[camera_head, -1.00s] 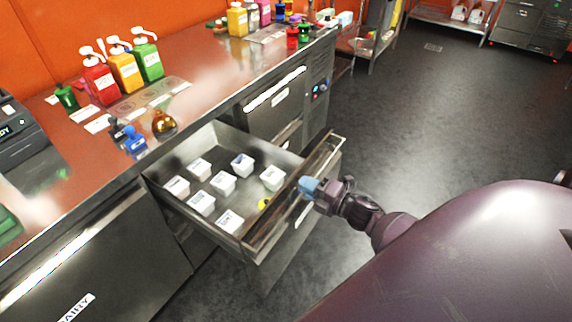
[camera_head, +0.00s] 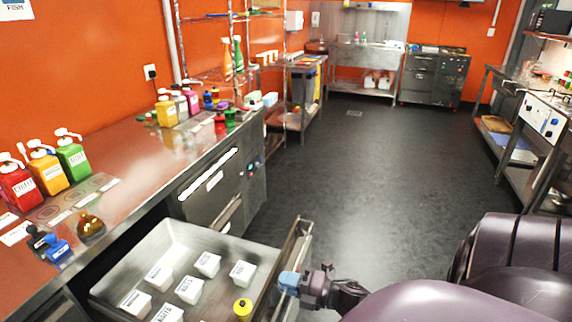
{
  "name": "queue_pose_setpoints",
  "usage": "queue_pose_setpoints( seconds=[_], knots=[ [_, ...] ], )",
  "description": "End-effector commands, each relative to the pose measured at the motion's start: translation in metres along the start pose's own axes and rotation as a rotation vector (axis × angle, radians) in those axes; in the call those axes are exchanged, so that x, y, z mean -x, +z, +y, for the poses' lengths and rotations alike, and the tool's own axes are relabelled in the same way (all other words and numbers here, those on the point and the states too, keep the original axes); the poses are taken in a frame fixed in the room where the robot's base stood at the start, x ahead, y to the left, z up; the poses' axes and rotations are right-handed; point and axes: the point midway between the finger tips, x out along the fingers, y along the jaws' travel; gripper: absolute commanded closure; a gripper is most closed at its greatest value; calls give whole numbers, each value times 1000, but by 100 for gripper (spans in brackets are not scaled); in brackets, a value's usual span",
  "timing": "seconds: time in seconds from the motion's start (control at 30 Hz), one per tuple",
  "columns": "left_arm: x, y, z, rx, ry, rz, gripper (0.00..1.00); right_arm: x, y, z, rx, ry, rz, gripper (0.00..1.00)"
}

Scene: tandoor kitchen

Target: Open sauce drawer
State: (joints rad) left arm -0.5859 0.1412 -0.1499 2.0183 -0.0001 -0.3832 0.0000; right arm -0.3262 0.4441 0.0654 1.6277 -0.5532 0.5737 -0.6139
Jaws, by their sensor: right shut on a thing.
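The sauce drawer (camera_head: 199,240) is pulled out from the steel counter at the lower left. It holds several white labelled tubs (camera_head: 189,288) and a small yellow-topped item (camera_head: 242,307). My right gripper (camera_head: 290,282) is at the drawer's front (camera_head: 296,245), shut on its handle; the handle itself is mostly hidden by the blue fingertips. My left gripper is not in view.
The counter (camera_head: 130,165) carries red, yellow and green pump bottles (camera_head: 72,158), with more bottles and shakers farther back. Another closed drawer (camera_head: 208,185) is beside the open one. The dark floor (camera_head: 370,170) is clear. Steel tables (camera_head: 545,130) stand at the right.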

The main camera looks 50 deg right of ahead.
Motion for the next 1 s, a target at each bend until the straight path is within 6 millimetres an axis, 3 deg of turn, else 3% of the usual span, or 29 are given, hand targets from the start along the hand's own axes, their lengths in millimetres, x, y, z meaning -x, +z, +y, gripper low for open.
queue_pose_setpoints(
  seconds=[0.1,0.13,0.3,0.67,1.0],
  knots=[
    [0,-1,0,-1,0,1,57,0,0,0,0,0,-1,100],
    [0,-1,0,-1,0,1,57,0,0,0,0,0,-1,80],
    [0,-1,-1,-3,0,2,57,0,0,0,0,0,-1,57],
    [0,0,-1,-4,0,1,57,5,0,0,0,-1,-1,57],
    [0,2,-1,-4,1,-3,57,60,0,-1,0,-4,-3,57]
  ],
)
